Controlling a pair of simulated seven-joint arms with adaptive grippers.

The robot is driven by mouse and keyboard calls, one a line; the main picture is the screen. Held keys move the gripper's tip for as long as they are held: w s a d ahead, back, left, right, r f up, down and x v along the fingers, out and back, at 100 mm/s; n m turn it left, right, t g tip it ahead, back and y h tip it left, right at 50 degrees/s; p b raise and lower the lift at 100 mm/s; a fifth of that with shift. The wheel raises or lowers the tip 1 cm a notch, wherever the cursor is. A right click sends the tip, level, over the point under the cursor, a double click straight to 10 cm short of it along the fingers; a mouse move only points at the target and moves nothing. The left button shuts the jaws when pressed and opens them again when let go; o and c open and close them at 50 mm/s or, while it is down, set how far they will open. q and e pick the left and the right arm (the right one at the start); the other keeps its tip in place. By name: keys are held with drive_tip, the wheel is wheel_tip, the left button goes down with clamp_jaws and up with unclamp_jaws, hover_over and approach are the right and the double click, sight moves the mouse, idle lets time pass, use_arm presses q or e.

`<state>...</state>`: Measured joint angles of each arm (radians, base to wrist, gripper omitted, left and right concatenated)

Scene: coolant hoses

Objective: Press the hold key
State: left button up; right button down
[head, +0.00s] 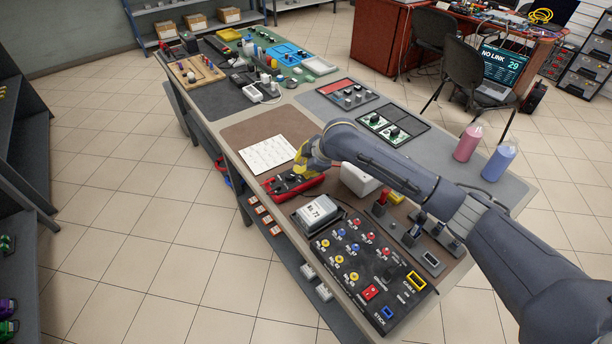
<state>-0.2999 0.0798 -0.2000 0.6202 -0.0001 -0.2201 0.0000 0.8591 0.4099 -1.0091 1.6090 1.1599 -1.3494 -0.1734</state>
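My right gripper (307,162) is low over the table, its arm coming in from the right. A yellow part shows at its tip, and I cannot tell whether its fingers are open or shut. Just below it lies a red and black device (289,186), partly covered by the gripper; I cannot tell whether they touch. No key marked hold can be read. My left gripper is not in view.
A white sheet with a grid (267,154) lies left of the gripper. A white box (358,180) stands behind the panel, partly under my arm. Pink (467,143) and blue (498,161) bottles stand at the table's right. The brown mat (245,132) is bare behind the sheet.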

drive_tip(key=shift+f, duration=0.2)
idle(0.5)
drive_tip(key=shift+f, duration=0.25)
drive_tip(key=shift+d+f, duration=0.1)
drive_tip(key=shift+f, duration=0.55)
idle(1.0)
drive_tip(key=shift+r, duration=0.95)
drive_tip(key=shift+r, duration=0.2)
drive_tip(key=shift+r, duration=2.4)
